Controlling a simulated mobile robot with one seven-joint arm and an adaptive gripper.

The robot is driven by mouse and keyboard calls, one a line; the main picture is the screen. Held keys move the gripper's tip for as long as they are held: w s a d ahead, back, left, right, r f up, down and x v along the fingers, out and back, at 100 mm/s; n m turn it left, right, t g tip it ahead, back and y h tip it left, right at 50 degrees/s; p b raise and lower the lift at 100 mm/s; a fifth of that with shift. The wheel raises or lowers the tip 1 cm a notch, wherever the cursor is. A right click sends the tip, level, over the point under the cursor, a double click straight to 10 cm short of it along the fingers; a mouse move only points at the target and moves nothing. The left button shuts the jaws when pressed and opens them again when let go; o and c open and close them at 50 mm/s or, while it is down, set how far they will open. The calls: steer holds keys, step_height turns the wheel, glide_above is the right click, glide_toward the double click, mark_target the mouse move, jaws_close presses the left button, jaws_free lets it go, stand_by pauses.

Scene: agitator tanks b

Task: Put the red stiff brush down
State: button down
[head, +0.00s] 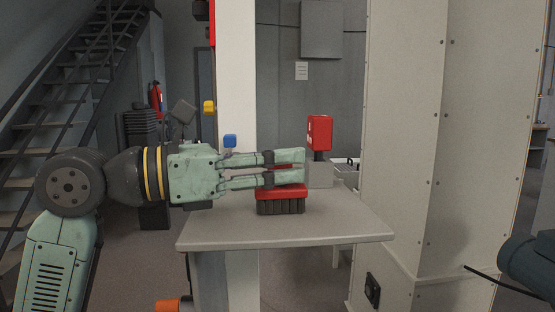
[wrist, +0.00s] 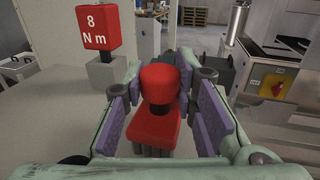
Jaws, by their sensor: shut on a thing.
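The red stiff brush (head: 281,193) has a red body and a block of dark bristles that points down over the small grey table (head: 215,232). In the wrist view the brush (wrist: 155,131) shows its round red knob upright between the purple finger pads. My gripper (head: 300,164) comes in level from the left and is shut on the brush's upper part; it also shows in the wrist view (wrist: 162,84). The bristles are at or just above the tabletop; I cannot tell whether they touch it. The fingers partly hide the top of the brush in the head view.
A red block marked "8 Nm" (wrist: 95,29) stands on a grey base behind the brush, close to my fingertips in the head view (head: 319,132). A tall pale cabinet (head: 405,130) rises right of the table. The tabletop's front and right are bare.

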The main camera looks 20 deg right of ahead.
steer(key=shift+f, duration=0.15)
steer(key=c, duration=1.3)
jaws_free()
steer(key=shift+r, duration=0.25)
steer(key=a+b, duration=0.2)
steer(key=a, duration=1)
steer(key=shift+w+f+b, duration=0.1)
steer(key=shift+b, duration=0.2)
